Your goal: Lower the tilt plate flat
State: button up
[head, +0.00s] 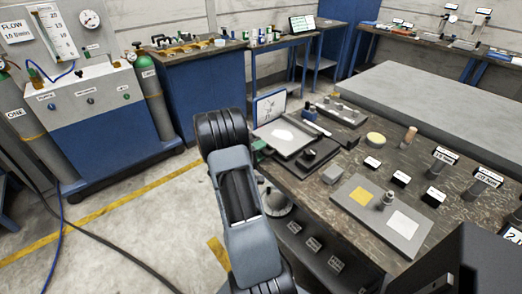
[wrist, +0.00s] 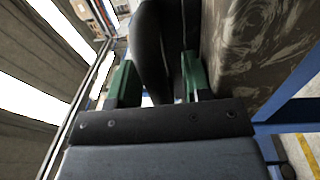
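A grey plate with a raised rim and a white patch (head: 268,129) lies at the near left of the workbench in the head view. It looks like the tilt plate, but I cannot be sure, and its tilt is hard to judge. My arm stands in front of the bench, just left of this plate. My gripper (wrist: 158,75) shows in the wrist view with two green fingers set wide apart. A dark rounded shape lies behind and between them, and I cannot tell what it is. No grip on the plate shows.
A flat grey board (head: 385,232) with yellow and white squares lies on the bench to the right. A black stand (head: 318,152) sits beside the grey plate. Several labelled blocks line the bench. A blue cabinet (head: 197,95) stands behind. The floor at left is mostly clear, with a hose.

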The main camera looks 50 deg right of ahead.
jog(key=b+v, duration=0.1)
jog(key=v, duration=1.2)
jog(key=shift+a, duration=0.4)
jog(key=shift+w, duration=0.1)
